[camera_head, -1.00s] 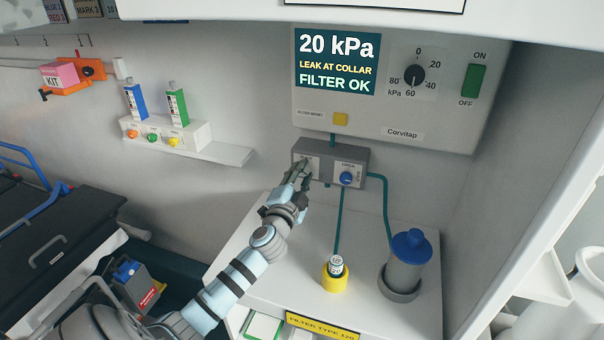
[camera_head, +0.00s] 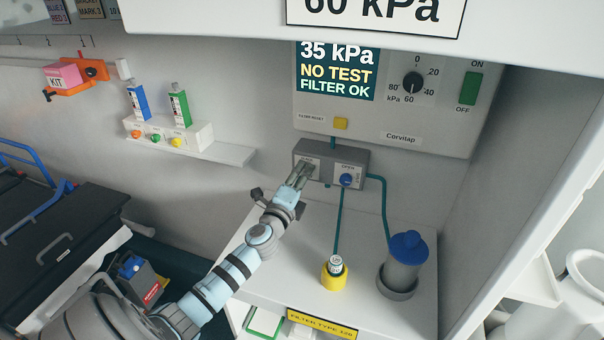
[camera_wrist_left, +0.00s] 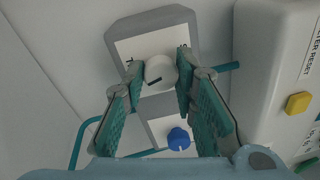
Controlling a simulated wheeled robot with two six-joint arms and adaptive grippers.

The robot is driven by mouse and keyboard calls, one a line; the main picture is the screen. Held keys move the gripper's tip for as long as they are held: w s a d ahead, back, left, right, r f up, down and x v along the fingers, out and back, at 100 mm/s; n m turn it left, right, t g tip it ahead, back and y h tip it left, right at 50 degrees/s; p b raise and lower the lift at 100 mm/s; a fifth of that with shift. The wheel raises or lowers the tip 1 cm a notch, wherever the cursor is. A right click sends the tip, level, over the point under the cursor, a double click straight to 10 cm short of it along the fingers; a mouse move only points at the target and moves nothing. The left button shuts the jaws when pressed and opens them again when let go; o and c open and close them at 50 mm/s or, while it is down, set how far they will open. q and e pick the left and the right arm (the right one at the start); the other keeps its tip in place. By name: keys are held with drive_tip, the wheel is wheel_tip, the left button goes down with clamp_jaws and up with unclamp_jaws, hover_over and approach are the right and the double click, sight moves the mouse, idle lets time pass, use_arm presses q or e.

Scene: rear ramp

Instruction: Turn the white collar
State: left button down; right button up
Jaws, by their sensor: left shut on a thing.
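The white collar (camera_wrist_left: 160,74) is a round knob with a dark mark, on a white plate of the grey valve block (camera_wrist_left: 185,35). In the left wrist view my left gripper (camera_wrist_left: 161,67) has its two fingers on either side of it, shut on it. In the head view the left gripper (camera_head: 300,174) reaches the left half of the grey block (camera_head: 333,152) and hides the collar. The display (camera_head: 337,72) reads "35 kPa", "NO TEST", "FILTER OK". My right gripper is not in view.
A blue knob (camera_head: 346,180) sits on the block's right half. Teal tubes run down to a yellow-based fitting (camera_head: 335,274) and a blue-lidded canister (camera_head: 408,250). Above is the panel with a dial (camera_head: 412,82), yellow button (camera_head: 341,123) and green switch (camera_head: 468,88).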

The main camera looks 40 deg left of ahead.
use_arm(q)
drive_tip(key=shift+m, duration=0.3)
drive_tip(key=shift+f, duration=0.1)
drive_tip(key=c, duration=1.3)
unclamp_jaws()
drive_tip(key=shift+s, duration=0.15)
drive_tip(key=r+v, duration=0.1)
drive_tip(key=v, duration=1)
drive_tip(key=shift+s+f, duration=0.4)
drive_tip(key=shift+s, duration=0.05)
